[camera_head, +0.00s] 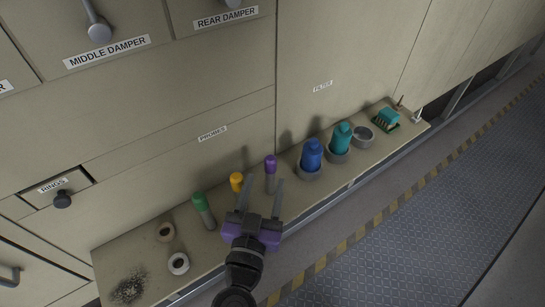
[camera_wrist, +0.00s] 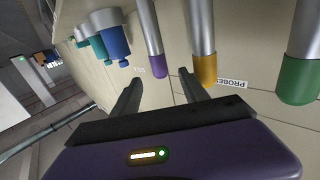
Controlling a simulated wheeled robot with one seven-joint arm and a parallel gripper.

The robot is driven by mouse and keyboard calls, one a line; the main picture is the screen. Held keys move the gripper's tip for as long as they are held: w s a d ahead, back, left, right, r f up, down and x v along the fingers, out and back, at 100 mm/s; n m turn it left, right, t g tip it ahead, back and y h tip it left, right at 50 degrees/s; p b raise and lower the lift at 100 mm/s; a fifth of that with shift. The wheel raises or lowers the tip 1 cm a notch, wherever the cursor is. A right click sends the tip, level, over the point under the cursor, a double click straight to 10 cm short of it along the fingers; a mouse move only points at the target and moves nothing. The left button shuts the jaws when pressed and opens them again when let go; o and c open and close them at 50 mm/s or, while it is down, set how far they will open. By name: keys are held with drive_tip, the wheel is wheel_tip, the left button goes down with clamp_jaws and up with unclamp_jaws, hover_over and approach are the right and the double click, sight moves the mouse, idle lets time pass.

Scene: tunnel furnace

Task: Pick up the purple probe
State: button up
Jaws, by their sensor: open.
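The purple probe (camera_head: 270,168) stands upright on the shelf in the head view, a grey rod with a purple top. It also shows in the wrist view (camera_wrist: 154,55), ahead of the jaws and roughly between the finger lines. My gripper (camera_head: 263,187) has its two dark fingers spread and empty. In the head view the fingers reach toward the purple probe, one to each side of it in the picture. In the wrist view the probe's purple tip appears beyond the fingertips. I cannot tell the exact depth between them.
A yellow-topped probe (camera_head: 236,182) stands close left, then a green-topped probe (camera_head: 203,208). Blue (camera_head: 312,155) and teal (camera_head: 341,138) bottles stand right in holders. Two rings (camera_head: 178,263) lie on the shelf (camera_head: 215,247) near a dark stain. The cabinet wall rises behind.

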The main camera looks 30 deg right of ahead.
sight(269, 166)
drive_tip(key=p+x, duration=0.2)
drive_tip(key=x, duration=0.4)
drive_tip(key=shift+r, duration=0.15)
drive_tip(key=shift+w+d, duration=0.45)
drive_tip(key=shift+w, duration=0.1)
drive_tip(key=shift+c, duration=0.4)
clamp_jaws()
